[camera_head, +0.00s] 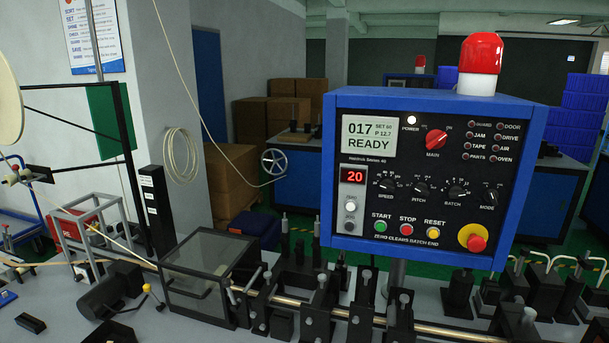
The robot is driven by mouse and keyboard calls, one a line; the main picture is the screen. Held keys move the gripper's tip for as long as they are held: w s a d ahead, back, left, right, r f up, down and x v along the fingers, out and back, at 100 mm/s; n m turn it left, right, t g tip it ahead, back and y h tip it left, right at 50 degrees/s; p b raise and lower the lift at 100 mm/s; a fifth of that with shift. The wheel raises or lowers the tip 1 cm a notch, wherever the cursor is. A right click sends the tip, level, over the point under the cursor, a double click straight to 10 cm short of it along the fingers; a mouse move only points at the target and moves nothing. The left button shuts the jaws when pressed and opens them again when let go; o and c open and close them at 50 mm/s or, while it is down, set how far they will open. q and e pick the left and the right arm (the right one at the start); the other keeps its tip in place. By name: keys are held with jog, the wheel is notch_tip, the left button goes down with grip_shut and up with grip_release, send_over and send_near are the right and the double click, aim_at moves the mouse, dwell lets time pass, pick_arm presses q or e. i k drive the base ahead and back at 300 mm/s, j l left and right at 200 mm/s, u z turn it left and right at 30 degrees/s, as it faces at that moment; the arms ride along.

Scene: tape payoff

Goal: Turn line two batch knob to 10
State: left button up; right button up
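The blue control panel (328,175) stands at the right of centre, over the machine bench. Its black batch knob (457,189) sits in the dial row, between the pitch knob (420,188) and the mode knob (489,196). The batch knob's white scale marks are too small to read, and its exact setting cannot be told. The panel's screen (369,137) reads 017 and READY, and a red display (354,176) shows 20. No line number is legible on this panel. Neither of my grippers is in view.
A red main switch (436,140), a speed knob (386,184), start, stop and reset buttons and an emergency stop (474,238) share the panel. A red beacon (481,53) tops it. Black fixtures and a clear-lidded box (208,258) line the bench below. Another beaconed panel (409,80) stands behind.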

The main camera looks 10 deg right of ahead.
aim_at(455, 192)
jog(key=z, duration=1.3)
